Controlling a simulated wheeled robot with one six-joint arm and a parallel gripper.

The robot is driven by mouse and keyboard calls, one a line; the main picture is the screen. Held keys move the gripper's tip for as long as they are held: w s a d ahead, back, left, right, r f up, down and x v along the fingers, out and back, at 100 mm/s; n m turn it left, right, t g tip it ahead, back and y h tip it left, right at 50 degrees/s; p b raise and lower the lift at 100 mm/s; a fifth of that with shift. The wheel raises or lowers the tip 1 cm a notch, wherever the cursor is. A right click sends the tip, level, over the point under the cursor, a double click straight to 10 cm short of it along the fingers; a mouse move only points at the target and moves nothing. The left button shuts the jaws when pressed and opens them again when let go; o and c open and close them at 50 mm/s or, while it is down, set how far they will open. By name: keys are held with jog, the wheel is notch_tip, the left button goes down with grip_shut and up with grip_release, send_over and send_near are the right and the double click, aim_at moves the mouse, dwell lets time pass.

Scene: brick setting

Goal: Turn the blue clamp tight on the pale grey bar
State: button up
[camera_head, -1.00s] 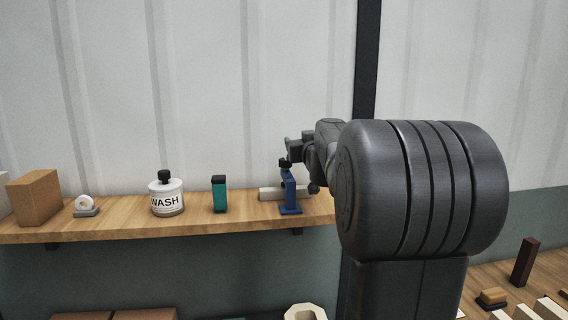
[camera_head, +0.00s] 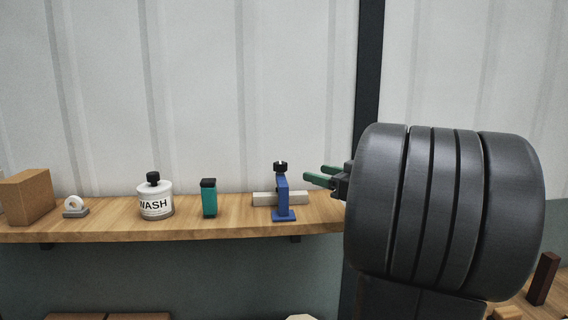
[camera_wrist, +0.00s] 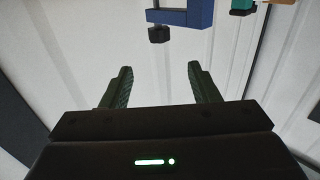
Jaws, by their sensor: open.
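The blue clamp (camera_head: 282,194) stands upright on the wooden shelf, at the pale grey bar (camera_head: 264,198), which lies along the shelf. A black screw knob (camera_head: 280,167) tops the clamp. My gripper (camera_head: 318,177) is to the right of the clamp, apart from it, with its green fingers pointing left. In the wrist view my gripper (camera_wrist: 158,80) is open with nothing between its fingers. The blue clamp (camera_wrist: 198,13) shows at that view's top edge, with its black knob (camera_wrist: 158,34) beyond the fingertips. How tightly the clamp grips the bar cannot be seen.
On the shelf (camera_head: 110,232), left of the clamp, stand a teal bottle (camera_head: 209,198), a white WASH bottle (camera_head: 155,197), a white tape roll on a grey base (camera_head: 74,206) and a brown block (camera_head: 29,196). A dark post (camera_head: 367,60) rises behind my arm.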

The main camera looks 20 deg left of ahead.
aim_at(286, 164)
jog(key=p+x, duration=0.4)
jog(key=x, duration=0.8)
jog(key=shift+p, duration=0.35)
jog(key=c, duration=1)
